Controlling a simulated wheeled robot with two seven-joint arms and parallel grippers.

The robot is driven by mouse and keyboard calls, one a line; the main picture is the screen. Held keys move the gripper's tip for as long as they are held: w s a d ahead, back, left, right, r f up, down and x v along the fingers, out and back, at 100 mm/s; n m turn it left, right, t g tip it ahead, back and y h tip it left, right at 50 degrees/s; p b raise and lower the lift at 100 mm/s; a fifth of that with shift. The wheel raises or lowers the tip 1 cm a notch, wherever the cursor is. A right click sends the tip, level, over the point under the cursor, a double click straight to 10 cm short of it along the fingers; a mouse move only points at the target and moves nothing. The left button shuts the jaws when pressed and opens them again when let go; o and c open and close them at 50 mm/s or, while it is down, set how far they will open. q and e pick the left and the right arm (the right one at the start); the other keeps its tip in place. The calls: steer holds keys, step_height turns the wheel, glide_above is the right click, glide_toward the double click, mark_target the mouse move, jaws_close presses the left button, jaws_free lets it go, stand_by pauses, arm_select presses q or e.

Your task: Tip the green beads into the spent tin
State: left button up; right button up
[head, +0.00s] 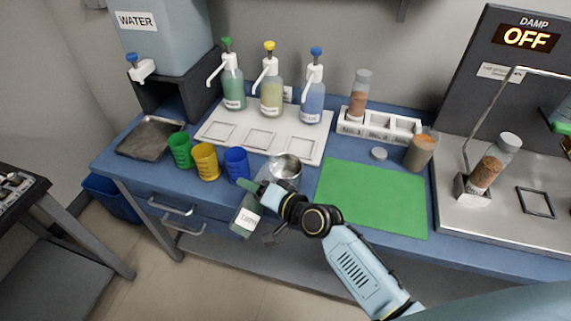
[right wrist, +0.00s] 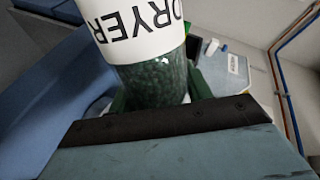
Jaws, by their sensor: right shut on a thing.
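My right gripper (head: 258,191) is shut on a clear bottle (head: 243,222) with a white label reading DRYER. It holds the bottle tilted, in front of the bench's front edge. In the right wrist view dark green beads (right wrist: 155,80) show inside the bottle beside the label. I cannot tell whether its mouth is open. A shiny metal tin (head: 285,165) stands upright on the bench, just behind and right of the gripper. No wording shows on it, so I cannot confirm it is the spent tin. My left gripper is not in view.
Green (head: 181,150), yellow (head: 206,162) and blue (head: 237,164) cups stand left of the tin. Pump bottles (head: 271,97) stand behind on a white tray (head: 215,134). A green mat (head: 375,195) lies clear to the right. A brown-filled jar (head: 420,153) stands behind it.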

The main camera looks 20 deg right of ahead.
mark_target(256, 177)
steer(key=shift+a+r+m+p, duration=0.1)
steer(key=shift+r+m+p, duration=0.5)
steer(key=shift+r+p, duration=0.1)
steer(key=shift+w+d+r+m+g+y+p, duration=0.3)
steer(key=shift+d+r+m+g+y+p, duration=0.15)
steer(key=shift+r+m+p, duration=0.35)
stand_by(0.6)
steer(key=shift+w+r+m+g+y+p, duration=0.1)
steer(key=shift+r+m+g+y+p, duration=0.3)
steer(key=shift+r+m+p, duration=1.05)
stand_by(0.5)
steer(key=shift+w+d+r+m+g+y+p, duration=0.25)
steer(key=shift+r+m+p, duration=0.2)
steer(key=shift+p, duration=0.35)
steer(key=shift+w+d+r+m+g+y+p, duration=0.1)
steer(key=shift+d+r+m+y+p, duration=0.15)
steer(key=shift+r+p, duration=0.35)
stand_by(2.6)
